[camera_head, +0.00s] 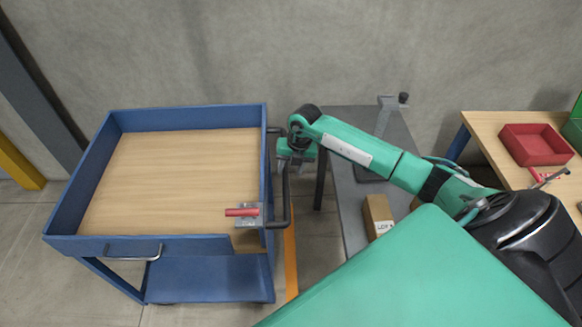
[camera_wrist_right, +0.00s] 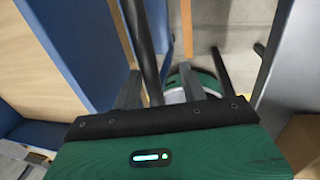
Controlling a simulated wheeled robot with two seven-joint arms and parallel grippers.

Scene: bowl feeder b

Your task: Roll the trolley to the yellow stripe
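The blue trolley (camera_head: 258,190) stands at the left with a wooden top tray inside raised blue walls and a lower shelf. Its dark push handle (camera_head: 286,200) is on the right side. A yellow-orange stripe (camera_head: 291,262) runs on the floor just right of the trolley, partly hidden by my green body. My right gripper (camera_head: 291,163) is at the handle's far part. In the right wrist view the handle bar (camera_wrist_right: 141,40) passes between the fingers of this gripper (camera_wrist_right: 160,82), with gaps showing, so it looks open around the bar. My left gripper is not in view.
A grey table (camera_head: 345,190) with a cardboard box (camera_head: 378,215) stands right of the handle. A wooden bench (camera_head: 485,125) with a red bin (camera_head: 535,145) is farther right. A concrete wall (camera_head: 300,50) closes the back. A yellow-based post (camera_head: 18,165) stands at left.

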